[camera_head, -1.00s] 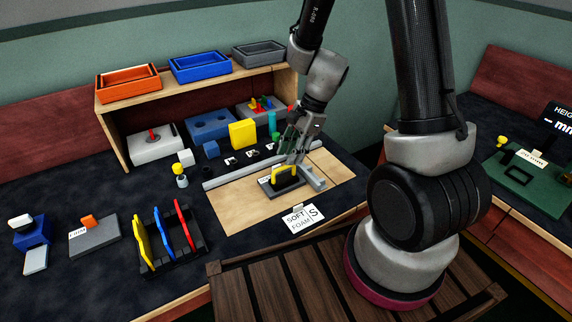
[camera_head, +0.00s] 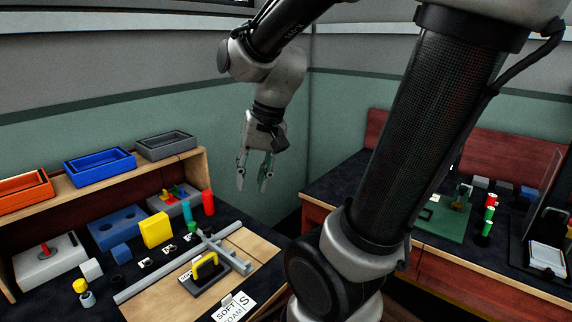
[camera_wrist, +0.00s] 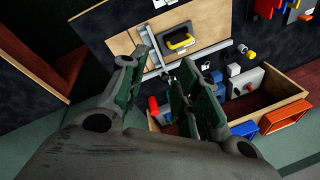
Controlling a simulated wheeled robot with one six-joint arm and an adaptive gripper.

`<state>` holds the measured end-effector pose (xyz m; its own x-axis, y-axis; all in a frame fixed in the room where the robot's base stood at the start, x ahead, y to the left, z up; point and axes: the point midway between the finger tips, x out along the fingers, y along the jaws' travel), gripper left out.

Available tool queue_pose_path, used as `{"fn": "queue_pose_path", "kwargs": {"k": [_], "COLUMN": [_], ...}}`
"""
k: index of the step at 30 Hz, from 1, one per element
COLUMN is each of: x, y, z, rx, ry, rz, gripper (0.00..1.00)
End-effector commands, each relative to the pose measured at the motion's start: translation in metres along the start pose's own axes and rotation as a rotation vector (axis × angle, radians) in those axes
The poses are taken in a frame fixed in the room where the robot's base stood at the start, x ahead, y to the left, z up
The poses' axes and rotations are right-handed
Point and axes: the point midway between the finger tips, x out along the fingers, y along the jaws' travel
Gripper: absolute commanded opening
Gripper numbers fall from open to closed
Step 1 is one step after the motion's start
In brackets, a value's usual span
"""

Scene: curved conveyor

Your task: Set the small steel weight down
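My gripper (camera_head: 253,184) is raised in the air to the right of the shelf, well above the table, fingers pointing down. Its two fingers stand apart with nothing seen between them; they also show spread in the wrist view (camera_wrist: 168,62). I cannot pick out the small steel weight for sure. A small pale cylinder with a yellow top (camera_head: 83,292) stands upright at the left of the table. A dark block with a yellow handle (camera_head: 206,270) lies on the wooden board (camera_head: 150,298), and is also in the wrist view (camera_wrist: 178,40).
A grey metal bar with a crosspiece (camera_head: 175,264) lies along the board. Blue and grey blocks, a yellow block (camera_head: 156,230) and a red cylinder (camera_head: 208,203) stand behind it. Orange, blue and grey trays (camera_head: 166,144) sit on the shelf. A second table (camera_head: 345,188) is at the right.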

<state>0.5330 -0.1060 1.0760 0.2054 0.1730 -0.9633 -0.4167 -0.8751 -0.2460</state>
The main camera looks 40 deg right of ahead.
Motion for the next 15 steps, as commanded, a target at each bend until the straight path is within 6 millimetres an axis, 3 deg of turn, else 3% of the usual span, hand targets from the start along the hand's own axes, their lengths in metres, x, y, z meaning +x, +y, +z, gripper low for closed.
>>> {"fn": "queue_pose_path", "kwargs": {"k": [3, 6, 15], "x": [-0.035, -0.052, -0.066], "y": [0.024, 0.041, 0.057], "z": [0.019, 0.031, 0.041], "rx": [-0.225, -0.363, -0.490], "ry": [0.101, 0.157, 0.203], "rz": [0.040, 0.083, 0.132], "gripper": [0.32, 0.32, 0.32]}}
